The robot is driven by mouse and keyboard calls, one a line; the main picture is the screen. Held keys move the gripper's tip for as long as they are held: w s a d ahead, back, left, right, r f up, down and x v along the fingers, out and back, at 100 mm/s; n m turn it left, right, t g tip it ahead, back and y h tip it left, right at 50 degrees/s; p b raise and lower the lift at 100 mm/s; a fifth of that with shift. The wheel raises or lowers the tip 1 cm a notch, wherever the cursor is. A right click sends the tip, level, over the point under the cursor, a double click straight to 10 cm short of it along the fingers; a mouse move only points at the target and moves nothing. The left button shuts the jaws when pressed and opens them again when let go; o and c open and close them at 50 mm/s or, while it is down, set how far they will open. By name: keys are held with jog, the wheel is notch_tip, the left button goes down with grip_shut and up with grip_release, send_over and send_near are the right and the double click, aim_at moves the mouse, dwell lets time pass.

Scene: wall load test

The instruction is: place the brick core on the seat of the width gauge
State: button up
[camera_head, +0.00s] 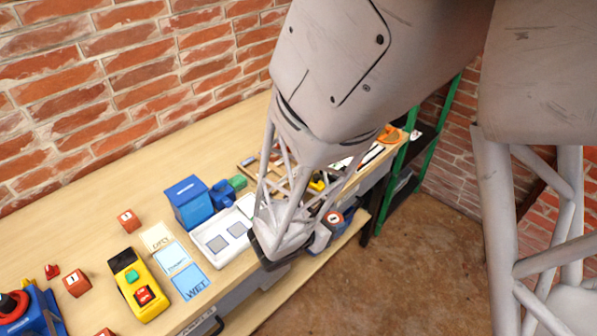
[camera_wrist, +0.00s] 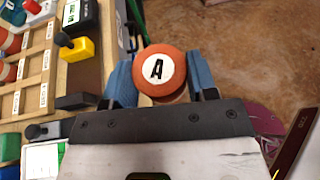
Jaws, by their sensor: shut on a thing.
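My gripper (camera_wrist: 160,84) is shut on a round orange-red brick core (camera_wrist: 171,62) with a white label marked "A". Its blue fingers lie on either side of the core. The core also shows in the head view (camera_head: 334,218), beside my gripper (camera_head: 322,234), at the front edge of the bench and seemingly out over it. I cannot tell for certain which object is the width gauge. A yellow block with a black-knobbed lever (camera_wrist: 76,48) stands left of the core in the wrist view. My arm hides much of the bench's right part in the head view.
A wooden rack (camera_wrist: 48,58) holds several round cores at left. On the bench are a white tray (camera_head: 212,258), a blue box (camera_head: 188,203), a yellow device (camera_head: 140,285) and DRY/DAMP/WET cards (camera_head: 172,258). A green-framed shelf (camera_head: 424,150) stands at right. Brown floor lies beyond the bench edge.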

jog(key=n+t+y, duration=0.1)
jog(key=a+n+t+y, duration=0.1)
jog(key=shift+w+a+r+n, duration=0.2)
jog(key=shift+a+r+n, duration=0.1)
jog(key=shift+n, duration=0.1)
jog(key=shift+a+r+n+t+y, duration=0.1)
jog(key=shift+a+n+t+y, duration=0.55)
jog(key=shift+n+y, duration=0.35)
jog(key=shift+d, duration=0.1)
jog(key=shift+w, duration=0.1)
jog(key=w+a, duration=0.1)
jog(key=w, duration=0.4)
jog(key=w+a+f, duration=0.1)
jog(key=w, duration=0.4)
jog(key=w+a, duration=0.2)
jog(key=w, duration=0.3)
jog(key=shift+w+a+f, duration=0.1)
jog(key=shift+w+f, duration=0.05)
jog(key=shift+f, duration=0.1)
jog(key=shift+f, duration=0.1)
jog(key=shift+f, duration=1.65)
jog(key=shift+f, duration=0.1)
